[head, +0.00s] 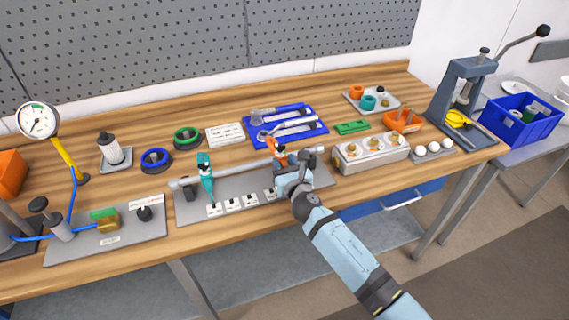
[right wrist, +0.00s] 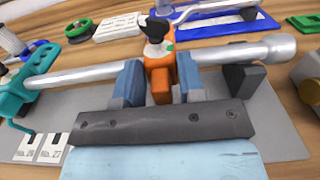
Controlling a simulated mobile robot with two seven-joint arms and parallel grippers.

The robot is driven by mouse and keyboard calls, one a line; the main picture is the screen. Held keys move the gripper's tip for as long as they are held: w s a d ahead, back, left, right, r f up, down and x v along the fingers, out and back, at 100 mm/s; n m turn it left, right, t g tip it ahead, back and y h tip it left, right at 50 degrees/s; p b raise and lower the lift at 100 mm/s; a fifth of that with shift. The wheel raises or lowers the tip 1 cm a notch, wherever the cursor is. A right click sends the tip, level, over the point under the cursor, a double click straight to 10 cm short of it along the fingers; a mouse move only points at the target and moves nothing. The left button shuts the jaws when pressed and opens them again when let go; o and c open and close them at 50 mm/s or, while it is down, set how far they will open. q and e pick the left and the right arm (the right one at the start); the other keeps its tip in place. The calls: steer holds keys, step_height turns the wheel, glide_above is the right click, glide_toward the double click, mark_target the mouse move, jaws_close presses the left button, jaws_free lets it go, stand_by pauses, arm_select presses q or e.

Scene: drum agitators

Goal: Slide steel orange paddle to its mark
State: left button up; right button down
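The orange paddle (head: 280,158) sits on a horizontal steel shaft (head: 240,170) above a grey base plate (head: 235,218). In the right wrist view the orange paddle (right wrist: 159,72) has a black knob on top. My right gripper (right wrist: 160,85) has its blue fingers on either side of the paddle's lower body, close against it. In the head view my right gripper (head: 287,172) partly hides the paddle. A teal paddle (head: 205,175) is on the shaft farther left. White mark labels (head: 232,205) lie in a row along the plate's front; some are hidden by my arm. My left gripper is not in view.
A blue tray with tools (head: 318,130) lies behind the shaft. A pressure gauge (head: 38,120) and pump plate (head: 135,235) stand to the left. A grey press (head: 462,95) is at the far right.

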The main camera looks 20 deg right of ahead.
steer(key=shift+d, duration=0.4)
steer(key=d, duration=0.4)
steer(key=shift+d+p, duration=0.2)
steer(key=shift+p, duration=0.2)
steer(key=c, duration=1)
jaws_free()
steer(key=shift+a, duration=0.1)
steer(key=shift+c, duration=0.2)
steer(key=s, duration=1.3)
steer(key=shift+s+d+b, duration=0.25)
steer(key=shift+s+b, duration=0.1)
steer(key=shift+b, duration=0.1)
